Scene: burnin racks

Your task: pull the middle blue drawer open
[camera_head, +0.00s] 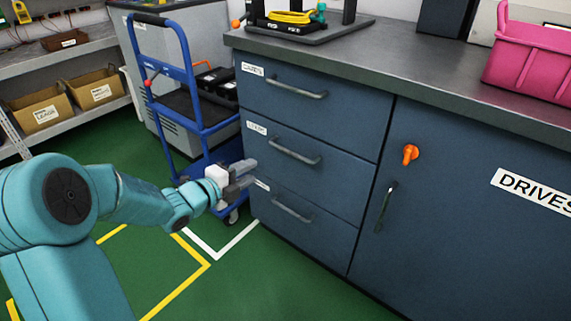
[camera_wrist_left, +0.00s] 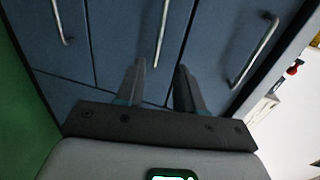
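The middle blue drawer (camera_head: 342,178) is closed, flush in the dark blue cabinet between two other drawers. Its grey bar handle (camera_head: 294,151) sticks out from its front. My left gripper (camera_head: 251,174) is in front of the drawers' left side, to the left of and slightly below that handle. Its two fingers are apart with nothing between them. In the left wrist view, the gripper's fingers (camera_wrist_left: 161,68) point at the middle drawer front (camera_wrist_left: 120,35). The handle (camera_wrist_left: 162,28) lies ahead, in line with the gap. My right gripper is not in view.
The top drawer handle (camera_head: 288,88) and bottom drawer handle (camera_head: 291,210) are close by. A blue cart (camera_head: 176,75) stands left of the cabinet. The DRIVES door (camera_head: 450,220) has an orange knob (camera_head: 410,154). Green floor in front is clear.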

